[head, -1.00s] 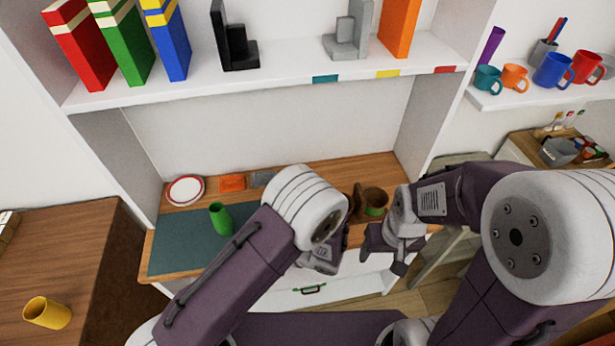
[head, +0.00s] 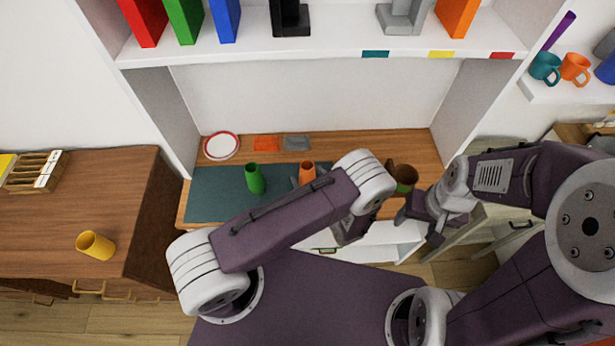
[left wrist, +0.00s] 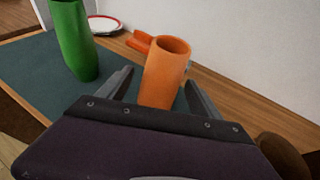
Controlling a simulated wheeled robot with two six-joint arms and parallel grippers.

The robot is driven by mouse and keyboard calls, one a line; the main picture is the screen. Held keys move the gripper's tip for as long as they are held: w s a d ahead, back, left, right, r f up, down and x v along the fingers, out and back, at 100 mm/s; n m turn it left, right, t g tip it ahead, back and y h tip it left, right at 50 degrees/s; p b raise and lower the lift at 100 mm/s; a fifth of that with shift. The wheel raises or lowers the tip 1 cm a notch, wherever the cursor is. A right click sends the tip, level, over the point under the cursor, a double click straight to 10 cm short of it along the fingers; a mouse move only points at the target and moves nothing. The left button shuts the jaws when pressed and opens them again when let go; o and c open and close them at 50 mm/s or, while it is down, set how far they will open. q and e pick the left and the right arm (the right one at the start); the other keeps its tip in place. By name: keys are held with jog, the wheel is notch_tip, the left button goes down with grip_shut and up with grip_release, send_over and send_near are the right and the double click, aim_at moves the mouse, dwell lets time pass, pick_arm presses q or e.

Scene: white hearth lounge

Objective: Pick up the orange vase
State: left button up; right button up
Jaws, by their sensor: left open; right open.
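The orange vase (head: 307,171) stands upright on the wooden desk, its lower part hidden by my left arm in the head view. In the left wrist view the orange vase (left wrist: 165,75) is between the two fingers of my open left gripper (left wrist: 158,82), with a gap visible at the fingertips; whether either finger touches lower down is unclear. In the head view my left gripper is mostly hidden behind my arm. My right gripper (head: 421,228) is open and empty at the desk's right front edge, away from the vase.
A green vase (head: 255,178) stands on the teal mat (head: 215,198) left of the orange one. A plate (head: 221,146), an orange item (head: 266,143) and a grey item (head: 296,142) lie behind. A brown pot (head: 406,174) is to the right. A shelf (head: 300,50) hangs above.

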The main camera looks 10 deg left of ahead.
pick_arm(q)
jog(key=shift+w+a+f, duration=0.3)
jog(key=shift+w+a, duration=0.1)
jog(key=shift+w, duration=0.15)
jog(key=shift+s, duration=0.1)
jog(key=c, duration=1.2)
grip_shut()
